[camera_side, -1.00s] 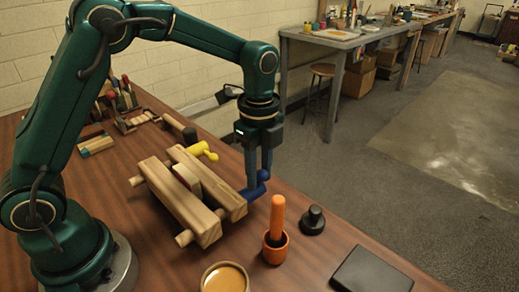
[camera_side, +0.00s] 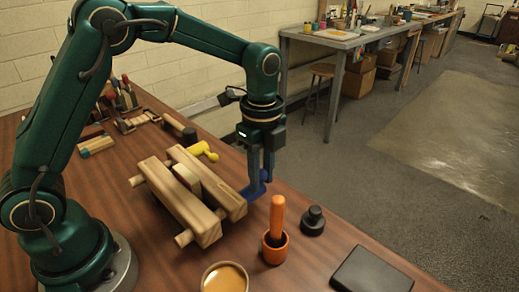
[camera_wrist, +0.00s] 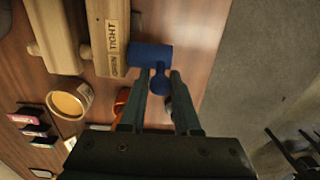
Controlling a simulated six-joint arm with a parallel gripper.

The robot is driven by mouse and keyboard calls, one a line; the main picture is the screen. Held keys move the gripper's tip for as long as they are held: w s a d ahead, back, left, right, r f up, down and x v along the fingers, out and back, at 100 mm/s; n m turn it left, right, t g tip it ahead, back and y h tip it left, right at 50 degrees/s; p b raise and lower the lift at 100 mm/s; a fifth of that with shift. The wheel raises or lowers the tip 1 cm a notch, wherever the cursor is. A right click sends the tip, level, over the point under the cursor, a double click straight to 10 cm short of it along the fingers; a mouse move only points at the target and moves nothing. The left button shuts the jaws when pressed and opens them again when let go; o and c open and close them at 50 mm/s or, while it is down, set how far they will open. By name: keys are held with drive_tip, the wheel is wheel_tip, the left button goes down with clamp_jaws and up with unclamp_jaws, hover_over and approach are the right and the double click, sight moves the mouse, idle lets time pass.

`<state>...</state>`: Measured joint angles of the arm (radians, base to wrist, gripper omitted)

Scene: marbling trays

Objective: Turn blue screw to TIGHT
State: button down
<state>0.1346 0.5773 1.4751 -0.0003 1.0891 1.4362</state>
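The blue screw (camera_side: 252,192) sits at the near right end of a wooden clamp (camera_side: 180,203). In the wrist view the screw (camera_wrist: 152,54) shows as a thick cylinder with a short, round-ended handle (camera_wrist: 159,84). My gripper (camera_wrist: 159,76) points down over it, with one finger on each side of the handle. It is too close to tell whether the fingers touch it. The fingers also partly cover the screw in the side view (camera_side: 262,179). The jaw end beside the screw carries a label (camera_wrist: 113,44) reading "OPEN" and "TIGHT".
A yellow screw (camera_side: 203,151) is at the clamp's far end. An orange cup with an orange-handled tool (camera_side: 276,246) and a black knob-shaped object (camera_side: 313,220) stand close to the right. A bowl (camera_side: 225,278) and a black slab (camera_side: 372,272) are nearer the front.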

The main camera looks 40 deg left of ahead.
drive_tip(key=shift+a+r, duration=0.1)
drive_tip(key=shift+a, duration=0.5)
drive_tip(key=shift+a, duration=0.45)
drive_tip(key=shift+a, duration=0.3)
drive_tip(key=c, duration=0.9)
unclamp_jaws()
drive_tip(key=shift+d, duration=0.15)
drive_tip(key=shift+d, duration=0.25)
